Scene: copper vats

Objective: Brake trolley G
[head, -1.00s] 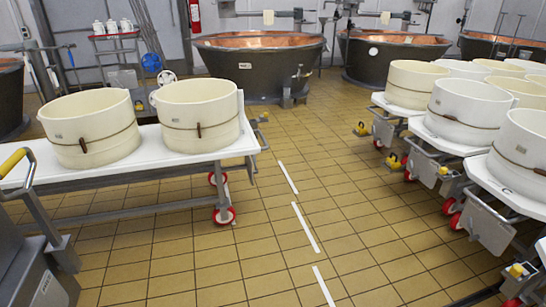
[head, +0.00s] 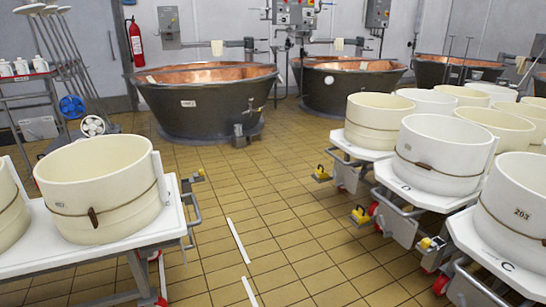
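Several white trolleys carry cream cheese moulds. One trolley (head: 178,222) stands at the left, with a yellow brake pedal (head: 198,175) at its far right corner. At the right are a far trolley (head: 357,150), a middle trolley (head: 391,177) and a near trolley (head: 478,240). Their low yellow pedals show at the far trolley (head: 321,172), the middle trolley (head: 361,214) and the near trolley (head: 431,243). Pedal positions are unclear. Neither gripper is in view.
A tiled aisle (head: 275,215) with white floor strips (head: 238,241) runs clear between the trolleys. Copper-lined vats (head: 205,110) stand at the back. A rack with long-handled tools (head: 75,85) is at the left, and a red fire extinguisher (head: 135,40) hangs on the wall.

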